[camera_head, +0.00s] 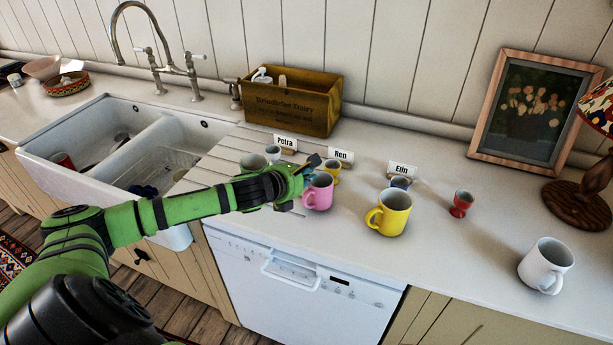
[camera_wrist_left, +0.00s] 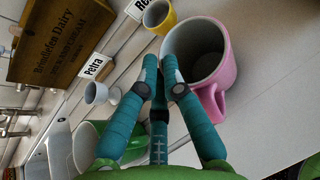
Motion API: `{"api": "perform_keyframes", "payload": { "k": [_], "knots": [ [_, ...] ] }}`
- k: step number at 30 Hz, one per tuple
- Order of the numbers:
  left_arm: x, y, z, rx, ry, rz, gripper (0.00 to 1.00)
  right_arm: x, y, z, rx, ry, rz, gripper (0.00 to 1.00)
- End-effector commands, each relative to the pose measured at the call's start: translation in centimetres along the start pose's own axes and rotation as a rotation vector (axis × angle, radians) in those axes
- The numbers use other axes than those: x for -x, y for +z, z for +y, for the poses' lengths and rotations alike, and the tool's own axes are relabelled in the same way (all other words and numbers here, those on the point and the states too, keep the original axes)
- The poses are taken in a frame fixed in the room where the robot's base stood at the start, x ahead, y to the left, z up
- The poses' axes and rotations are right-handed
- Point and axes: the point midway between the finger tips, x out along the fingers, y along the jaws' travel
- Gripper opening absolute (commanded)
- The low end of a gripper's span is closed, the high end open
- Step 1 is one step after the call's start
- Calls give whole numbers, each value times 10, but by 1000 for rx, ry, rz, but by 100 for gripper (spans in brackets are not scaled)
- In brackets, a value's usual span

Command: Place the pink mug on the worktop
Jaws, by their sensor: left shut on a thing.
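The pink mug (camera_head: 319,193) is upright at the worktop (camera_head: 445,265), near the front edge above the dishwasher. I cannot tell whether its base touches the surface. My left gripper (camera_head: 303,177) is shut on the left side of the mug, at its rim. In the left wrist view, the fingertips (camera_wrist_left: 161,82) close at the rim of the pink mug (camera_wrist_left: 226,70), and its handle points down in that picture. The fingers hide part of the mug's wall. My right gripper is in neither view.
A yellow mug (camera_head: 390,213) stands close to the right. Smaller cups stand behind by name cards, Petra (camera_head: 285,141), Ren (camera_head: 341,156) and Elin (camera_head: 402,169). A red egg cup (camera_head: 461,204) and white mug (camera_head: 546,266) are farther right. The sink (camera_head: 68,140) is left.

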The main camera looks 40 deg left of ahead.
Motion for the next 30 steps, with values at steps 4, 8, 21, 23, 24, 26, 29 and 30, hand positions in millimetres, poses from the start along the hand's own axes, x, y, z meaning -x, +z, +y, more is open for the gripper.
{"api": "perform_keyframes", "payload": {
  "k": [4, 8, 21, 23, 24, 26, 29, 30],
  "knots": [
    [-4, -7, -1, 0, 0, -4, 0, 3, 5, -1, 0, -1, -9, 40],
    [-4, -7, -1, -1, 1, -4, 0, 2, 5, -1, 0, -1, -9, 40],
    [-6, -10, -2, 0, 1, -1, 32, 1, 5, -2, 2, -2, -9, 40],
    [-6, -10, -2, 0, 1, -1, 32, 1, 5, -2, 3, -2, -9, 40],
    [-6, -10, -2, 0, 1, -1, 32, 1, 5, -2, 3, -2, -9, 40],
    [-5, -9, -2, 0, 1, -1, 32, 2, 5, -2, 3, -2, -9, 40],
    [-1, -9, -1, -2, 1, 0, 32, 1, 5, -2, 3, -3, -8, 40],
    [2, -10, 0, -3, 2, 0, 32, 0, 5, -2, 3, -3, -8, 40]
  ]
}}
